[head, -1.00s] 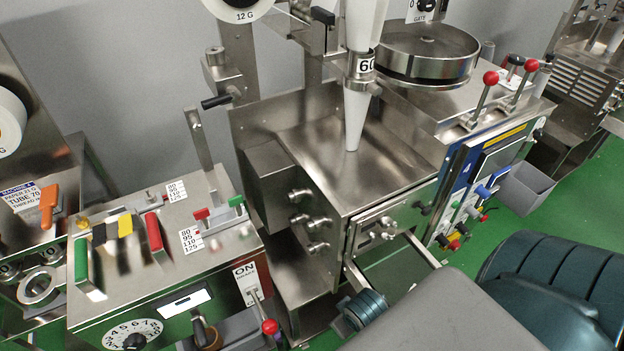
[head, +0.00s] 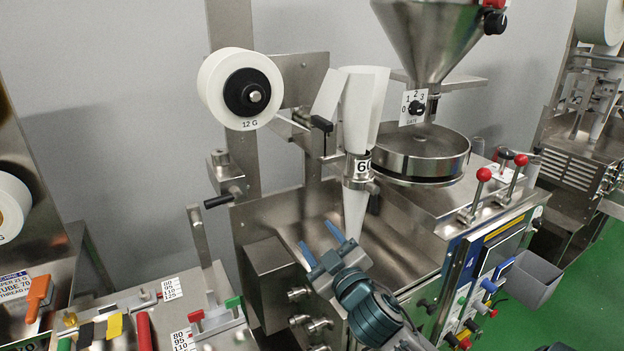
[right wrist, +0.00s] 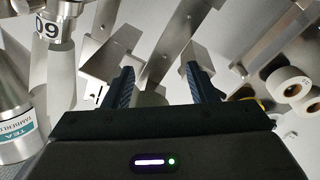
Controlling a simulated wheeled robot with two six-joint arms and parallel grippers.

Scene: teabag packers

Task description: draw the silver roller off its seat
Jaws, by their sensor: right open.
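Several short silver rollers (head: 298,294) stick out from the front of the steel machine's side box, left of my right arm. I cannot tell which one is the task's roller, and the lower ones are cut by the frame edge or partly covered by my arm. My right gripper (head: 322,245) is open and empty, its two blue fingers pointing up and left, above and right of these rollers and apart from them. In the right wrist view the open fingers (right wrist: 160,80) have nothing between them. My left gripper is not in view.
A white paper cone (head: 356,205) hangs just behind my right gripper. A white reel (head: 240,88) is mounted above left. A round steel drum (head: 422,158) and red-knobbed levers (head: 483,175) stand to the right. A lever panel (head: 145,330) is at lower left.

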